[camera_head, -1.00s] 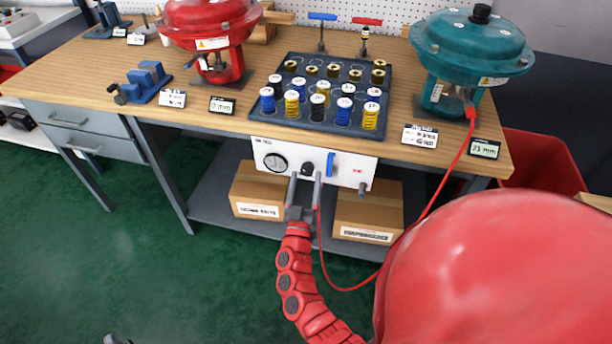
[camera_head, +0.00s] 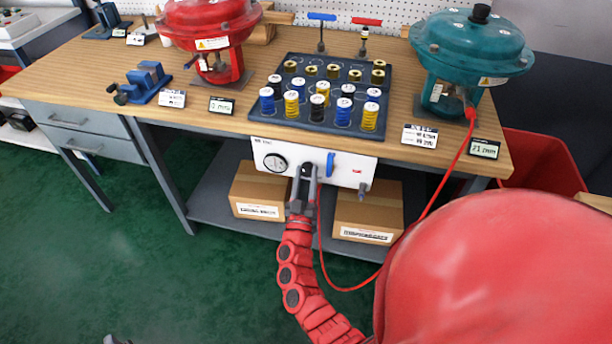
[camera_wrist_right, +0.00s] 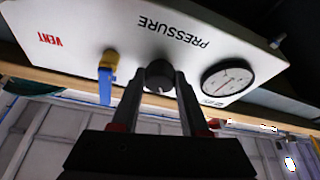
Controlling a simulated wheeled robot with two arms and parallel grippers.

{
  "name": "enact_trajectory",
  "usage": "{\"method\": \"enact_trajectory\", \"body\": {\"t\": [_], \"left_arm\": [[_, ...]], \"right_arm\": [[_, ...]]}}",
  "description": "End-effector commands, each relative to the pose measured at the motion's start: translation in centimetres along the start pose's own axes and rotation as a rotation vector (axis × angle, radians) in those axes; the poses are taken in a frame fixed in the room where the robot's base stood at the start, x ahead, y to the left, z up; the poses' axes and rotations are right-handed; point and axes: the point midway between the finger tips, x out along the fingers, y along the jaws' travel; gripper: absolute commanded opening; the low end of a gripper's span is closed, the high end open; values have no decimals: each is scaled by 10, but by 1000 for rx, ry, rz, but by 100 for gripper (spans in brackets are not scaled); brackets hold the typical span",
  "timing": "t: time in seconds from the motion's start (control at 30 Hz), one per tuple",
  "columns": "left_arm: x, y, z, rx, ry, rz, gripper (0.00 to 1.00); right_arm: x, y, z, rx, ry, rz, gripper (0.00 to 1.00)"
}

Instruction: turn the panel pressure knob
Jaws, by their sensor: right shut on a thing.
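The white control panel (camera_head: 340,171) hangs below the front edge of the workbench. Its black pressure knob (camera_head: 306,169) sits between the round gauge (camera_head: 275,162) and the blue vent lever (camera_head: 330,164). My right gripper (camera_head: 306,176) is shut on the knob, its fingers reaching up to the panel face. In the right wrist view the knob (camera_wrist_right: 159,76) shows between the two fingertips (camera_wrist_right: 157,82), below the word PRESSURE. The gauge (camera_wrist_right: 228,78) is to its right there and the blue lever (camera_wrist_right: 106,76) to its left.
A red hose (camera_head: 447,190) runs from the teal actuator (camera_head: 473,50) down past my right arm. Boxes (camera_head: 367,213) stand on the shelf below the panel. A tray of springs (camera_head: 292,125) and a red actuator (camera_head: 210,40) stand on the bench.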

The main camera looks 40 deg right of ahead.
Motion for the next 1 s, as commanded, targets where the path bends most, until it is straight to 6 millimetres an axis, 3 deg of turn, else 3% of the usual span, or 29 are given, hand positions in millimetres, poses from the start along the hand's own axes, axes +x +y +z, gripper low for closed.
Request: {"method": "enact_trajectory", "body": {"t": [0.47,1.0], "left_arm": [[-6,0,1,0,0,0,50],[-25,1,4,0,0,0,50]], "right_arm": [[-1,-2,2,147,-2,61,0],[-1,-5,2,611,-3,253,0]]}}
